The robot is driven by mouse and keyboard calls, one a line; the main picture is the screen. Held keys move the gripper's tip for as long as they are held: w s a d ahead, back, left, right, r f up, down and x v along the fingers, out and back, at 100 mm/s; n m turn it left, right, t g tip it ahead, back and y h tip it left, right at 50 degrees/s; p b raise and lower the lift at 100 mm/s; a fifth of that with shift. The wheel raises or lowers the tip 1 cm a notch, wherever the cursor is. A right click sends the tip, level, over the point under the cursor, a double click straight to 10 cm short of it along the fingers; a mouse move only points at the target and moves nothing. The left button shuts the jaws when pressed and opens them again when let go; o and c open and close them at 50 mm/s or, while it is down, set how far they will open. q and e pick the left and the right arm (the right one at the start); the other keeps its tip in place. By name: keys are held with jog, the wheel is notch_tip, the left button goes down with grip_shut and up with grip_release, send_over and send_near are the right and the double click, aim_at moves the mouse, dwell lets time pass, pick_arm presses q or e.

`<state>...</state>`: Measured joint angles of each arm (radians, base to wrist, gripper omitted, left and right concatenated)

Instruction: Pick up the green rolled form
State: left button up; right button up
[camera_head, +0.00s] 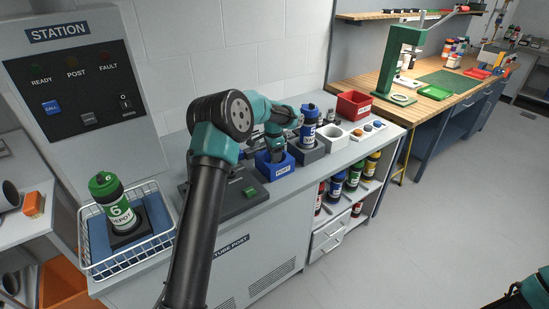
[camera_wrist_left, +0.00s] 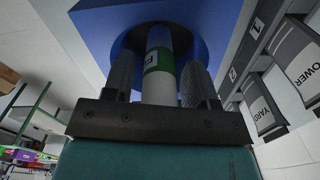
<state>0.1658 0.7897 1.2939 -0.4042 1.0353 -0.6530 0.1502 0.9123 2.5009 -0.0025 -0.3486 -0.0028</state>
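The green rolled form (camera_wrist_left: 158,62) is a white roll with a green band and a letter on it. In the left wrist view it stands in the round opening of a blue holder (camera_wrist_left: 95,22). My left gripper (camera_wrist_left: 158,80) has one finger on each side of the roll, with a narrow gap showing on both sides. In the head view the left gripper (camera_head: 277,154) points down into the blue holder (camera_head: 283,171) on the counter, and the roll is hidden there. Part of my right arm shows at the bottom right corner; its fingers are out of frame.
A dark holder with a blue-capped tube (camera_head: 309,128) stands close behind the blue holder. A green-capped tube (camera_head: 113,205) stands in a wire basket (camera_head: 155,247) at left.

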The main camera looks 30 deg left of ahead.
pick_arm(q)
jog(key=c, duration=0.8)
notch_tip(320, 180, up, 10)
dwell(0.4)
dwell(0.4)
